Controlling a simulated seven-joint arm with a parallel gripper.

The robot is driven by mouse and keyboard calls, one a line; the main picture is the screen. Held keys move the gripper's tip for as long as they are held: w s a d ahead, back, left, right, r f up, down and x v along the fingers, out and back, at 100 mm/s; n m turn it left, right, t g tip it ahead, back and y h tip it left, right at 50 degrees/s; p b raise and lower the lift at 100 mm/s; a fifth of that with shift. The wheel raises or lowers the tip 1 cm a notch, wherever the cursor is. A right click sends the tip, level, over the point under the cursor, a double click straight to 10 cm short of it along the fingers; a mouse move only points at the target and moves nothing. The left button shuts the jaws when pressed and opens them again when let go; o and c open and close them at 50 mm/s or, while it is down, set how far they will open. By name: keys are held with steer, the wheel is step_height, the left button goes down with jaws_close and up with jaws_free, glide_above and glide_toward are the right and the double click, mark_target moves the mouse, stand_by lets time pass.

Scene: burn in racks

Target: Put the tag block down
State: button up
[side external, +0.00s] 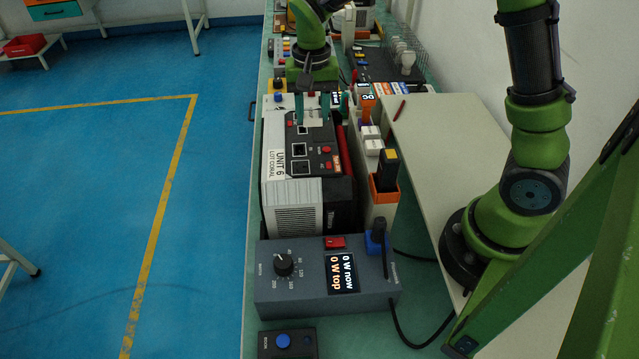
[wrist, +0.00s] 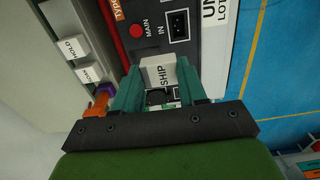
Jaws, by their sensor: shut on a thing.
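My gripper (side external: 311,110) is above the far end of the Unit 6 machine (side external: 316,185), fingers pointing down. In the wrist view my gripper (wrist: 160,88) is shut on a pale grey tag block (wrist: 162,72) lettered SHIP. The block sits between the two green fingers, over or on the unit's dark panel (wrist: 185,58), near its IN socket and red MAIN button. I cannot tell whether its underside touches the panel. Two white tag blocks, one lettered HOLD (wrist: 69,48), stand in a row beside the unit.
A grey power meter box (side external: 325,280) reading 0 W stands at the unit's near end. An orange holder (side external: 383,190) with a dark and yellow piece is to the right. A raised pale shelf (side external: 440,130) borders the right side. Clutter fills the bench's far end.

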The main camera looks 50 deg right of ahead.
glide_above(275, 121)
steer(key=shift+s+f, duration=0.15)
steer(key=shift+f, duration=2.15)
steer(key=shift+f, duration=0.1)
steer(key=o, duration=1)
